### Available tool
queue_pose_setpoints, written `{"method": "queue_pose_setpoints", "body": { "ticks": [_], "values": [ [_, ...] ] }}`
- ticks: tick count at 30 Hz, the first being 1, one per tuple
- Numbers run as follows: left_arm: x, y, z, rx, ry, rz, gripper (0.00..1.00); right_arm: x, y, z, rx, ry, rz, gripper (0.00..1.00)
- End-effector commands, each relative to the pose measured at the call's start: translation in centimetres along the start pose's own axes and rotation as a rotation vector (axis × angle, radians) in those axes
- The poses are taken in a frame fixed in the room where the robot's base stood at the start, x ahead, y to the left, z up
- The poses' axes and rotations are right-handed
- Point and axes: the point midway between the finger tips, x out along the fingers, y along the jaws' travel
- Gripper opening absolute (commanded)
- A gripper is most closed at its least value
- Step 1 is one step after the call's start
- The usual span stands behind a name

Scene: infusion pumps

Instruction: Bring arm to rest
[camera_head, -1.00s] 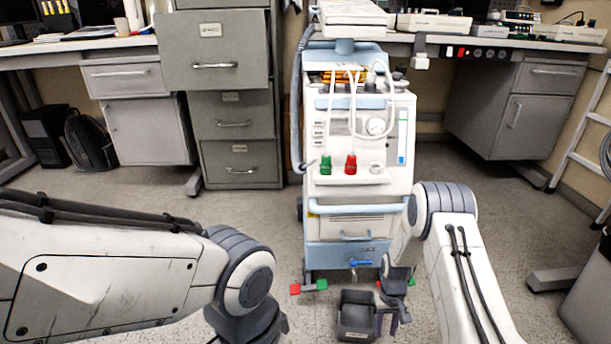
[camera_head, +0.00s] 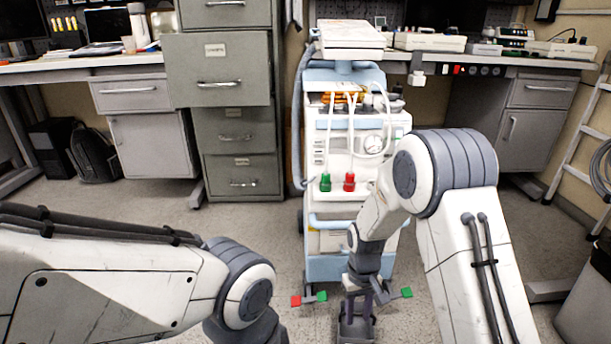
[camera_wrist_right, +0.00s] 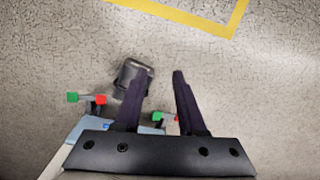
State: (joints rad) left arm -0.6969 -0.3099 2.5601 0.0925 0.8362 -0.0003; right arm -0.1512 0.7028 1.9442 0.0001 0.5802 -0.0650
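My right arm enters the head view from the lower right, bent at a large grey joint. Its gripper (camera_head: 358,300) hangs in front of the lower part of the white and light blue medical cart (camera_head: 330,240), which the arm partly covers. In the right wrist view the two dark fingers of this gripper (camera_wrist_right: 159,74) stand apart with bare floor between their tips. My left arm (camera_head: 120,280) crosses the lower left of the head view; its gripper is outside the frame.
A grey filing cabinet (camera_head: 240,160) and desks line the back. A ladder (camera_head: 580,160) leans at right.

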Motion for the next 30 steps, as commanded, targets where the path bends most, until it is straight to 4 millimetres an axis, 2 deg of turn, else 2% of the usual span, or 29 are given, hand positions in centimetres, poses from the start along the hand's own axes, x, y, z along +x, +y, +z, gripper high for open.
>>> {"method": "queue_pose_setpoints", "body": {
  "ticks": [1, 3, 6, 10, 15, 24, 30],
  "values": [
    [-1.3, 0.1, -0.1, 0.000, 0.000, 0.000, 0.50, -3.8, -1.9, 1.0, -0.036, 0.019, 0.001, 0.40],
    [-2.3, 0.2, -0.1, 0.000, 0.000, 0.000, 0.50, -7.8, -4.4, 3.0, -0.082, 0.035, -0.001, 0.40],
    [-3.6, 0.3, -0.2, 0.000, 0.000, 0.000, 0.50, -12.7, -7.5, 6.5, -0.151, 0.056, -0.006, 0.40],
    [-5.2, 0.4, -0.3, 0.000, 0.000, 0.000, 0.50, -17.8, -10.5, 11.7, -0.234, 0.079, -0.018, 0.40],
    [-6.6, 0.5, -0.4, 0.000, 0.000, 0.000, 0.50, -21.5, -12.3, 17.5, -0.321, 0.099, -0.034, 0.40],
    [-8.6, 0.6, -0.5, 0.000, 0.000, 0.000, 0.50, -24.6, -13.1, 24.9, -0.434, 0.125, -0.061, 0.40],
    [-13.2, 1.0, -0.7, 0.000, 0.000, 0.000, 0.50, -29.2, -13.1, 24.9, -0.425, 0.119, -0.059, 0.40]
  ]
}}
